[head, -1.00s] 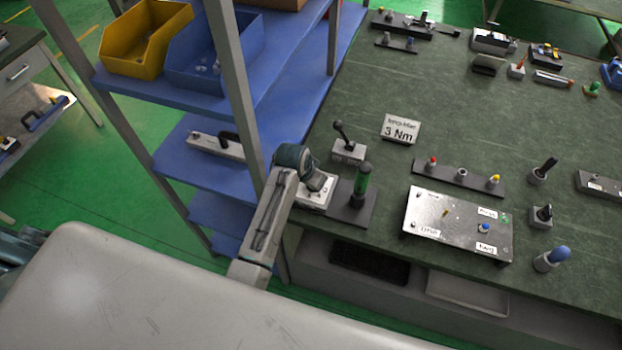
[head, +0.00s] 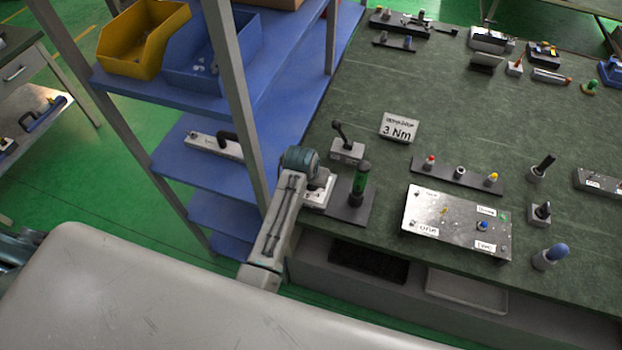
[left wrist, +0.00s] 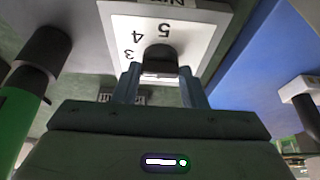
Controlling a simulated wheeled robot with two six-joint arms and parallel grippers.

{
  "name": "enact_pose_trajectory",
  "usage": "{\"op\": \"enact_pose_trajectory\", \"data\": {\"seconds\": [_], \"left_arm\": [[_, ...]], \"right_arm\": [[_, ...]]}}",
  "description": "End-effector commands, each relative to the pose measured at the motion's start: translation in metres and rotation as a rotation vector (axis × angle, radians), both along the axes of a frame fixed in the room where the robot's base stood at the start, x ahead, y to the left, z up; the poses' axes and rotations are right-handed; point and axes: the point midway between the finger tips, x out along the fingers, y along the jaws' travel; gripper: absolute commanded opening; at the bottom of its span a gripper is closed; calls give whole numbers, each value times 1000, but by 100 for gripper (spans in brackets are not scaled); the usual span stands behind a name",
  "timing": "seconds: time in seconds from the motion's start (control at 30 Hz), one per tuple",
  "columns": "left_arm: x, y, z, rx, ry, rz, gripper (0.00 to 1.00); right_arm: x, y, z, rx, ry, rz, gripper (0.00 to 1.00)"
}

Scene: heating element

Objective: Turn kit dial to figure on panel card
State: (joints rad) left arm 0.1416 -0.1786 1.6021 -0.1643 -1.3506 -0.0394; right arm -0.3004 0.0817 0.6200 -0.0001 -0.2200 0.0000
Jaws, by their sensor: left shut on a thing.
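The panel card (head: 398,129) is a white sign reading 3 Nm, standing on the green table in the head view. The kit dial is a white plate (head: 319,202) at the table's near left edge, partly hidden by my left arm. In the left wrist view the dial plate (left wrist: 209,18) shows the figures 3, 4 and 5 around a black knob (left wrist: 160,60). My left gripper (left wrist: 158,78) is shut on this knob, one finger on each side. The knob's pointer mark cannot be made out. My right gripper is in neither view.
A green-handled tool (head: 361,180) stands upright close right of the dial, with a black lever on a block (head: 346,150) behind. A metal panel (head: 455,226) lies further right. A blue shelf (head: 190,145) with a grey post is close on the left.

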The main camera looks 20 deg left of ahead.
Motion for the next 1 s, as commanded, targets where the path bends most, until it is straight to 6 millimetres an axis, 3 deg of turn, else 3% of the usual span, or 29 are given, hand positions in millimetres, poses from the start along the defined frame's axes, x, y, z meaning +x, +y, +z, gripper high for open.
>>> {"op": "enact_pose_trajectory", "data": {"seconds": [0.07,0.1,0.2,0.57,1.0], "left_arm": [[0,0,0,0,1,0,15],[0,0,0,0,1,0,44],[0,0,0,0,1,0,60],[-2,0,6,-1,-1,0,60],[-33,1,80,-2,-3,0,60]], "right_arm": [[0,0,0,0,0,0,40],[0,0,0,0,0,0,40],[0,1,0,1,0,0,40],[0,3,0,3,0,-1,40],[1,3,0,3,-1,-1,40]]}}
